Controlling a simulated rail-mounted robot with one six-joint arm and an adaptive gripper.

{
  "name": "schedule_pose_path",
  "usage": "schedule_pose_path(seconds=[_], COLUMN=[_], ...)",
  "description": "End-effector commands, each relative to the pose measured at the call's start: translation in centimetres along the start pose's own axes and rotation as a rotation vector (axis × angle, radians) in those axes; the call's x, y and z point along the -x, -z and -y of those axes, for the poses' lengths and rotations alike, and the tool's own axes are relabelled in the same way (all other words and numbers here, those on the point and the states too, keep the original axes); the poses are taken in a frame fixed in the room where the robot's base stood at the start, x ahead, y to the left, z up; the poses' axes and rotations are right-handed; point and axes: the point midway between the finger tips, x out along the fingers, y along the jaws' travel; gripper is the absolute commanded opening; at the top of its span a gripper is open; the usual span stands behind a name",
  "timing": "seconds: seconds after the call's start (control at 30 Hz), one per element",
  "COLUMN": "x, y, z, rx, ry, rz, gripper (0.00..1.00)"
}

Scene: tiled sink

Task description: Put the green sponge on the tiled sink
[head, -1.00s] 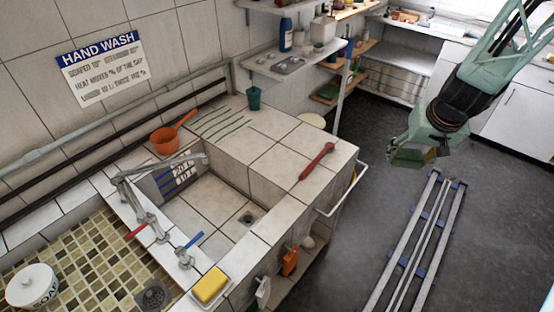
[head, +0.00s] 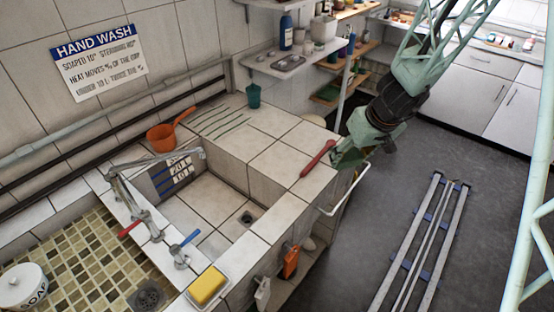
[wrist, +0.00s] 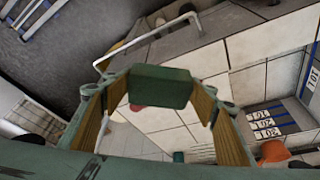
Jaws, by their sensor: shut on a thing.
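The green sponge (wrist: 160,87) is a dark green block between my gripper's two wood-coloured finger pads in the wrist view. My gripper (head: 347,158) is shut on it and hangs by the right edge of the tiled counter, near the red handle-like tool. In the head view the sponge is hard to tell from the greenish gripper. The tiled sink (head: 208,197) is a square white-tiled basin with a drain, left of my gripper. Its blue-marked wall also shows at the right of the wrist view.
A red tool (head: 318,159) lies on the counter beside my gripper. A metal rail (head: 345,193) sticks out from the counter edge. A tap (head: 145,205), an orange pan (head: 163,138), a green cup (head: 253,96) and a yellow sponge (head: 206,285) stand around the basin.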

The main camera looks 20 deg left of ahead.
Motion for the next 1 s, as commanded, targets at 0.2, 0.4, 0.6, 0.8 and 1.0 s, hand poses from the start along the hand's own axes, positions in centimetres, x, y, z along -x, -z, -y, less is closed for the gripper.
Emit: schedule_pose_path(seconds=[0.2,0.4,0.6,0.8,1.0], x=[-3.6,-6.3,-8.4,-9.5,-9.8], y=[1.7,3.1,4.2,4.9,5.2], z=[6.3,12.1,17.6,21.1,22.4], rx=[0.164,0.311,0.445,0.527,0.559], ry=[0.069,0.130,0.185,0.220,0.232], rz=[0.000,0.001,0.001,0.001,0.000], gripper=[0.48,0.48,0.48,0.48,0.48])
